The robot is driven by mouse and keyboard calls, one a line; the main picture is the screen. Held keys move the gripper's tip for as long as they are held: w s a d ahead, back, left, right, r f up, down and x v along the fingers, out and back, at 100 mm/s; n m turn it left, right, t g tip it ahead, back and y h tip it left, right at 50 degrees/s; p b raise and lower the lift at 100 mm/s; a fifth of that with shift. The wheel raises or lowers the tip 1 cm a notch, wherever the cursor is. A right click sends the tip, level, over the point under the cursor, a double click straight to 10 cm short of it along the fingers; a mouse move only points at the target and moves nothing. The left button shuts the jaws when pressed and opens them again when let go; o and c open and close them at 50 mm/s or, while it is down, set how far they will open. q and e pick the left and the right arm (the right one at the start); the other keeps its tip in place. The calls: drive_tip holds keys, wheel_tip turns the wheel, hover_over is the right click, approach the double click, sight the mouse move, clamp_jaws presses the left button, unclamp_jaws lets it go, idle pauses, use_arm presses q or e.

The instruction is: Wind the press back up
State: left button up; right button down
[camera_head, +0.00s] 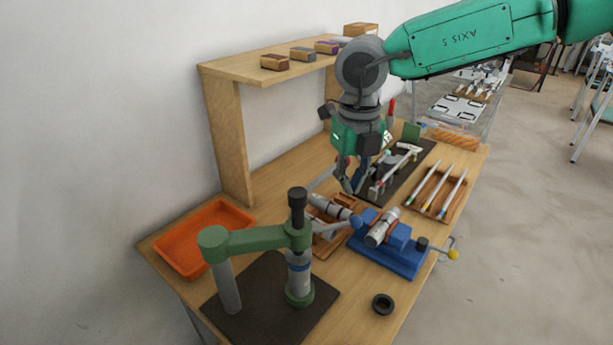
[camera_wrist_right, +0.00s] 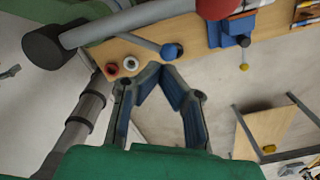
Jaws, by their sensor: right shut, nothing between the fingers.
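The press (camera_head: 258,240) stands at the near left of the bench, with a green arm, a grey post and a dark upright spindle (camera_head: 297,215). A thin grey lever with a blue ball knob (camera_head: 356,221) sticks out from it to the right. In the right wrist view the knob (camera_wrist_right: 172,52) shows just beyond my fingertips, apart from them as far as I can tell. My right gripper (camera_head: 349,187) is shut and empty, pointing down above the bench, up and slightly left of the knob in the head view. My left gripper is not in view.
A blue vise (camera_head: 390,255) holding a grey cylinder stands right of the press. An orange tray (camera_head: 203,237) lies at the left. A wooden pen tray (camera_head: 437,192) and a dark tool mat (camera_head: 408,172) lie farther back. A black ring (camera_head: 382,303) lies near the front edge.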

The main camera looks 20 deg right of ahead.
drive_tip(key=shift+s, duration=0.65)
wheel_tip(320, 180, up, 10)
drive_tip(key=shift+f, duration=0.1)
idle(0.4)
